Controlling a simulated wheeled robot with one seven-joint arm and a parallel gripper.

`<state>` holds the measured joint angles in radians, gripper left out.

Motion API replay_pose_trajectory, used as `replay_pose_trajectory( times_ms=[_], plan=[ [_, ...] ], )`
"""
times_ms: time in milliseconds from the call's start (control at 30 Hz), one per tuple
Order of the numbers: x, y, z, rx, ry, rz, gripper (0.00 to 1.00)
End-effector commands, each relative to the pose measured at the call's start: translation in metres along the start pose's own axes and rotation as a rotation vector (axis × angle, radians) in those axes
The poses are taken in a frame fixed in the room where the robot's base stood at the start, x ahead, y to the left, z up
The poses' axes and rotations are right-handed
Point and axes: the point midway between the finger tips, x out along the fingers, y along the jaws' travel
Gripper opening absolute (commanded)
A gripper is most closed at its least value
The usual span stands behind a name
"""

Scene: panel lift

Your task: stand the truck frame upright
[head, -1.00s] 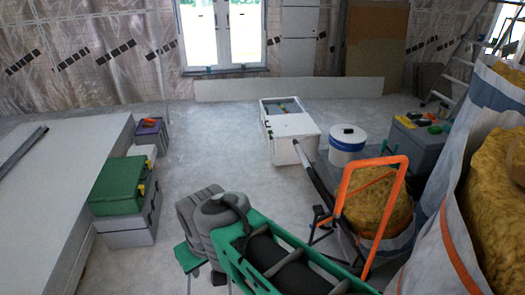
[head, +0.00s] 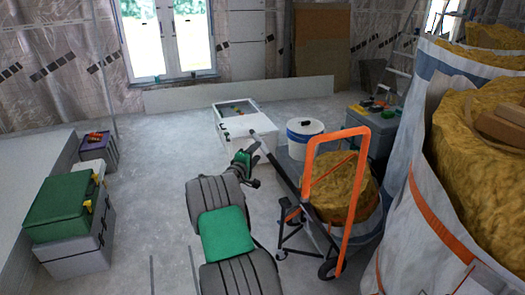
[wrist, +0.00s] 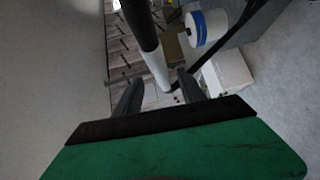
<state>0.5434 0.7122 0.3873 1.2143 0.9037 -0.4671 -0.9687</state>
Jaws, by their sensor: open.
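The truck frame, an orange tubular loop (head: 352,190) with dark wheels at its foot, stands tilted in the head view, right of my arm. A long dark bar (head: 282,172) slants from near the white box down to the frame's lower part; I cannot tell how they join. My gripper (head: 250,155) is open beside the bar's upper end. In the wrist view, my two dark fingers (wrist: 160,88) point away, and a thick black-and-white pole (wrist: 150,45) runs toward the gap between them. I cannot tell whether it lies between the fingers or beyond.
A white box (head: 238,120) and a white bucket with a blue band (head: 305,135) stand beyond my gripper. Large bags of yellow insulation (head: 480,160) crowd the right. A green case on a grey box (head: 68,215) stands left.

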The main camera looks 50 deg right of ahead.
Motion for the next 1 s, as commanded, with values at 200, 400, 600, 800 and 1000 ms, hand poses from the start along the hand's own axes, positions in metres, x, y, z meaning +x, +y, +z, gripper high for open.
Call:
replay_pose_trajectory(
  times_ms=[200, 400, 600, 800, 1000],
  plan=[
    [0.043, 0.0, 0.002, 0.004, -0.002, -0.001, 0.48],
    [0.065, 0.0, 0.0, 0.004, 0.0, -0.003, 0.48],
    [0.066, 0.001, 0.0, 0.004, 0.001, -0.004, 0.48],
    [0.065, 0.001, -0.001, 0.004, 0.001, -0.004, 0.35],
    [0.065, 0.001, -0.001, 0.005, 0.001, -0.004, 0.18]
  ],
)
